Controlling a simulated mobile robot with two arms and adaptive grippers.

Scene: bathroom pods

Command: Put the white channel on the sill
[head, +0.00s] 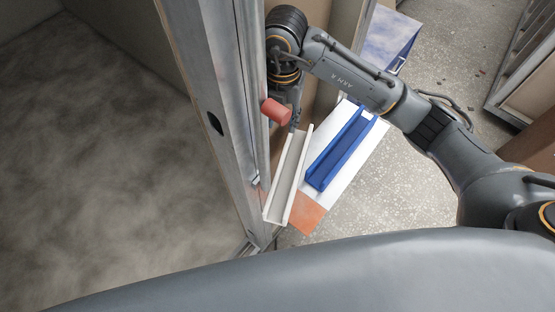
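The white channel (286,182) is a long, open trough in the middle of the head view, slanting from upper right to lower left. Its near end lies close to the metal-framed post (229,120). My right gripper (294,127) reaches down at the channel's far end, and its narrow fingers look closed on the channel there. The finger contact is small and partly hidden. I cannot single out the sill with certainty; a metal strip (248,249) shows at the foot of the post. My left gripper is not in view.
A blue channel (340,150) lies on a white board (349,175) with an orange end (305,214), right of the white channel. A red cylinder (276,111) sticks out beside the post near my gripper. Speckled floor (390,200) is clear at right.

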